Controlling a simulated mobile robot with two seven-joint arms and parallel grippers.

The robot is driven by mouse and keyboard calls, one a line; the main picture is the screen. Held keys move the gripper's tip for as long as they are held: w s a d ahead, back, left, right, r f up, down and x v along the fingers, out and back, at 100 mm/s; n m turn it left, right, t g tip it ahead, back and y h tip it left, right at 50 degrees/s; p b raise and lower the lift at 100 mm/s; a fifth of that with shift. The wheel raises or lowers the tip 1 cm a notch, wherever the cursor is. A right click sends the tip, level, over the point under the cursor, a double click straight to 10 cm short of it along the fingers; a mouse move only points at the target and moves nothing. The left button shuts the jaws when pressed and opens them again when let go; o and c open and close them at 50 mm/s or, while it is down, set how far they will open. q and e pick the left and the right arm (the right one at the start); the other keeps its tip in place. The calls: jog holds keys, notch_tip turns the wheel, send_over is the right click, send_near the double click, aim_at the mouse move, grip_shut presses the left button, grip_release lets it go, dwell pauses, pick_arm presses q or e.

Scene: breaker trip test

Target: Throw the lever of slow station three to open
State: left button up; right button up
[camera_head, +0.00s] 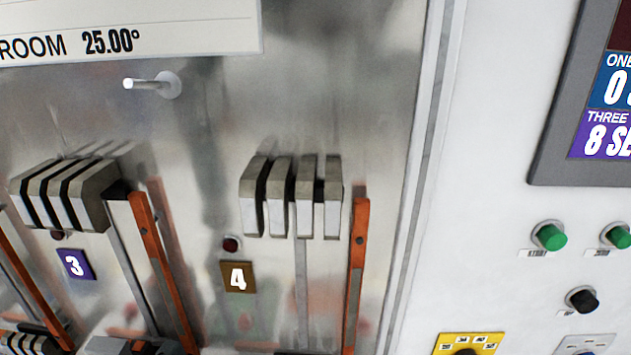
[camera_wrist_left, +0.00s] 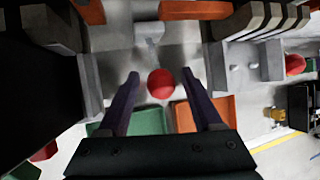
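Station three, with its purple "3" plate (camera_head: 76,265), is at the left of the head view. Its grey slotted block (camera_head: 70,195) sits above the plate, with an orange bar (camera_head: 160,265) at its right. In the left wrist view my left gripper (camera_wrist_left: 158,80) is open, its two dark fingers apart. A round red knob (camera_wrist_left: 160,84) appears between the fingertips, with a gap on each side. I cannot tell which station this knob belongs to, or whether the lever is up or down. Neither gripper shows in the head view.
Station four, with its brown "4" plate (camera_head: 238,277), stands to the right. A pale peg (camera_head: 150,84) sticks out above. Another red knob (camera_wrist_left: 295,64) is at the right of the wrist view. Green buttons (camera_head: 550,236) are on the right-hand panel.

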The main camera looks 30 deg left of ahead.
pick_arm(q)
jog(key=p+v, duration=0.7)
jog(key=v, duration=0.3)
jog(key=shift+w, duration=0.1)
dwell(0.7)
